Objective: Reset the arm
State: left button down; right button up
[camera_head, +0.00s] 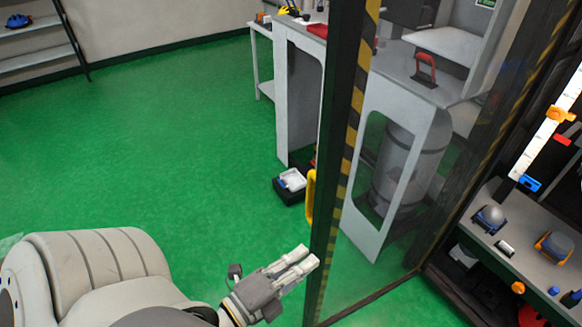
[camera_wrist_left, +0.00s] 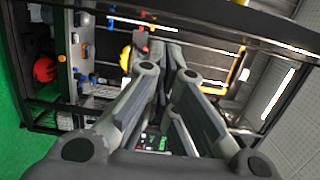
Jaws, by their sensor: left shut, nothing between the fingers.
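My left gripper (camera_head: 300,262) is low in the head view, just left of the black door frame edge (camera_head: 335,170) with yellow-black stripes. Its fingers are together with nothing between them. In the left wrist view the fingers (camera_wrist_left: 172,60) reach up the middle of the picture. The yellow door handle (camera_head: 311,196) is on the frame edge, above the fingertips and apart from them in the picture. My right gripper is in neither view.
A glass panel (camera_head: 395,225) stands right of the striped edge. Behind it are a grey workbench (camera_head: 365,225) and a shelf with tools (camera_head: 520,235). A black box (camera_head: 289,190) lies on the floor. The green floor (camera_head: 170,130) at left is clear.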

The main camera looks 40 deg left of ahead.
pick_arm(q)
jog(key=shift+s+a, duration=0.2)
jog(key=shift+s, duration=1.2)
jog(key=a+f+n+g+y+b, duration=0.1)
jog(key=a+f+n+g+y, duration=0.15)
jog(key=a+f, duration=0.7)
jog(key=a+f+n+g+y+b, duration=0.1)
jog(key=a+f+n+g+y, duration=0.2)
jog(key=f, duration=1.3)
jog(key=s+a+f+n+g+b, duration=0.1)
jog(key=s+f+g, duration=0.2)
jog(key=f, duration=0.5)
jog(key=s+a+f+n+g, duration=0.2)
jog(key=s+f, duration=0.2)
jog(key=f, duration=0.3)
jog(key=s+d+f+n+g+h+b, duration=0.1)
jog(key=s+d+f+n+g, duration=0.2)
jog(key=s+d+f, duration=0.4)
jog(key=s+d+f+n+g+h+b, duration=0.1)
jog(key=s+d+f+n+g, duration=0.2)
jog(key=f, duration=0.9)
jog(key=s+d+n, duration=0.3)
jog(key=s+d, duration=0.1)
jog(key=s, duration=0.1)
jog(key=shift+h, duration=0.35)
